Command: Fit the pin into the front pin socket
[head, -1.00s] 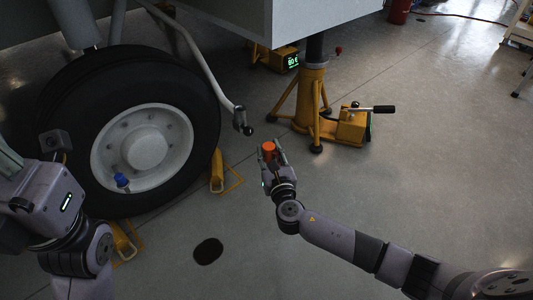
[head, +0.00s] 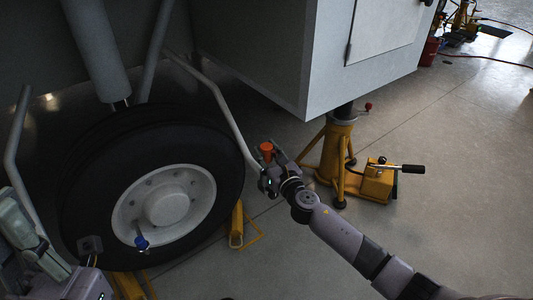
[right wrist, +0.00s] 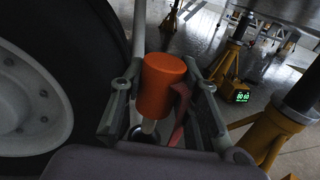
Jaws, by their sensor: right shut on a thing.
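The pin has an orange cylindrical head (head: 266,150), which sticks up from my right gripper (head: 268,172). In the right wrist view the pin (right wrist: 163,86) stands between both fingers, with a pale shank below and a red strip at its side. My right gripper is shut on it. A bent grey strut (head: 226,110) runs down to the gripper. The front pin socket seems to be at its lower end, mostly hidden by the gripper. A dark ring (right wrist: 137,133) shows by the shank; I cannot tell whether the shank is inside it. My left arm is at the left edge, its fingertips unclear.
A large tyre (head: 90,215) with a pale hub and a blue-capped part (head: 141,242) stands left of the gripper. A yellow jack (head: 335,150) stands close on the right. A grey box-like body (head: 270,50) overhangs behind. Open floor lies at lower right.

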